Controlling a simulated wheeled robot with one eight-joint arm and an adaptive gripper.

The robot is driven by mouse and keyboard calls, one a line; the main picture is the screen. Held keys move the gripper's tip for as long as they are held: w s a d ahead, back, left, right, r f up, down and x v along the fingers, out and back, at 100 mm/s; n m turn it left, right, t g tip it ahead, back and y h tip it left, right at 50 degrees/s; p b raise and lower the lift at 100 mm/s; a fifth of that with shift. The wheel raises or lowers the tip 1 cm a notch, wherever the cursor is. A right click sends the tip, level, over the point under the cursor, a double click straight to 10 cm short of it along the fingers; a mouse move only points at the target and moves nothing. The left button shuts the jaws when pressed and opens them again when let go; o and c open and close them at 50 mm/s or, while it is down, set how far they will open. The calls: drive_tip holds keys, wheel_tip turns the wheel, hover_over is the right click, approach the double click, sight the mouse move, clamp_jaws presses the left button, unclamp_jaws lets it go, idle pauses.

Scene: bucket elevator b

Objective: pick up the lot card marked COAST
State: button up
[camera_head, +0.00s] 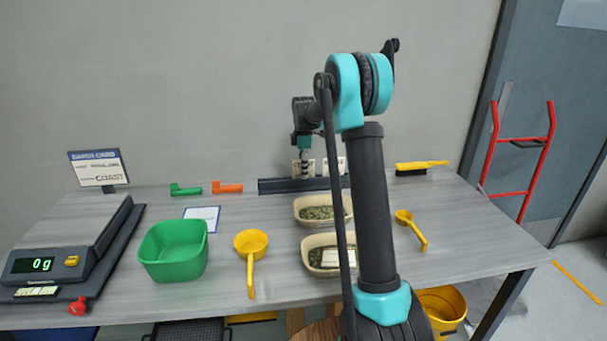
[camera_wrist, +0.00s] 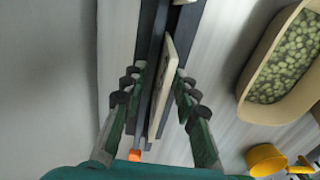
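A dark card rack (camera_head: 270,187) stands at the back of the table against the wall. Pale lot cards stand in it: one card (camera_head: 297,170) is below my gripper (camera_head: 304,158), and another (camera_head: 341,166) is just to the right, partly behind my arm. In the wrist view my gripper (camera_wrist: 157,88) is open, with its fingers on either side of the rack and a slightly tilted pale card (camera_wrist: 167,78). No finger clearly touches the card. Part of another pale card shows at the top edge. The markings on the cards cannot be read.
Tubs of pellets (camera_head: 312,207) sit in front of the rack.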

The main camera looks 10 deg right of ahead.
drive_tip(key=shift+f, duration=0.15)
clamp_jaws()
idle(0.4)
